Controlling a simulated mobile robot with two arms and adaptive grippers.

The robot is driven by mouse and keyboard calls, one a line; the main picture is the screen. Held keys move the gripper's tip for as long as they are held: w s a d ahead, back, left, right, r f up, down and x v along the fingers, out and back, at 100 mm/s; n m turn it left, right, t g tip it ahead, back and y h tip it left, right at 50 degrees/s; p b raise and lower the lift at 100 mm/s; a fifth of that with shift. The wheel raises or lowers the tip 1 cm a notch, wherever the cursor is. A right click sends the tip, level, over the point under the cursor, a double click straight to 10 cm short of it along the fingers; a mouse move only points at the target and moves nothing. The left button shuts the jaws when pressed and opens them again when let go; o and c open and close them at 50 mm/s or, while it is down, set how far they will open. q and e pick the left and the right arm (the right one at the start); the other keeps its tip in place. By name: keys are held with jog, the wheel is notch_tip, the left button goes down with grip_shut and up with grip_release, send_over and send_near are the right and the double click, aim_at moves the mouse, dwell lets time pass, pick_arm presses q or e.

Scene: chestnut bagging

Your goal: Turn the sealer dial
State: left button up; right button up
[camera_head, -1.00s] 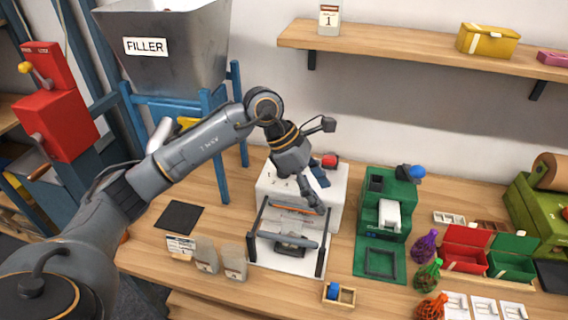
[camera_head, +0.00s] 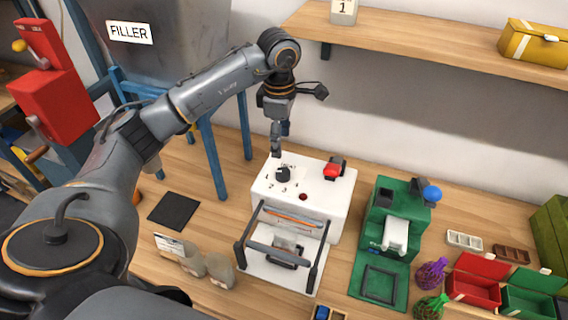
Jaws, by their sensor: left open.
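The sealer (camera_head: 262,190) is a white machine on the wooden table, with a dark frame and bar at its front. Its black dial (camera_head: 283,174) sits on the top face, with printed numbers around it. My left gripper (camera_head: 279,146) points down just behind and above the dial, with its fingers seen nearly edge-on. It is open, holds nothing and appears apart from the dial. A small dark red button (camera_head: 303,197) and a red-and-black part (camera_head: 333,169) are also on the sealer's top. My right gripper is out of view.
A green machine (camera_head: 378,225) stands right of the sealer. The filler's blue leg (camera_head: 213,160) rises behind left. A wooden shelf (camera_head: 420,38) hangs above. Net bags and red and green bins are at right.

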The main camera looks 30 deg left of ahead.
pick_arm(q)
jog(key=p, duration=0.2)
send_over(282, 172)
notch_tip(282, 172, down, 6)
jog(key=shift+s+r, duration=0.1)
jog(key=shift+s, duration=0.05)
jog(key=f, duration=0.4)
jog(key=shift+w+p, duration=0.2)
jog(key=shift+p, duration=0.15)
jog(key=shift+f, duration=0.55)
jog(key=shift+a+f, duration=0.1)
jog(key=shift+f, duration=0.05)
jog(key=shift+c, duration=0.9)
jog(key=c, duration=1)
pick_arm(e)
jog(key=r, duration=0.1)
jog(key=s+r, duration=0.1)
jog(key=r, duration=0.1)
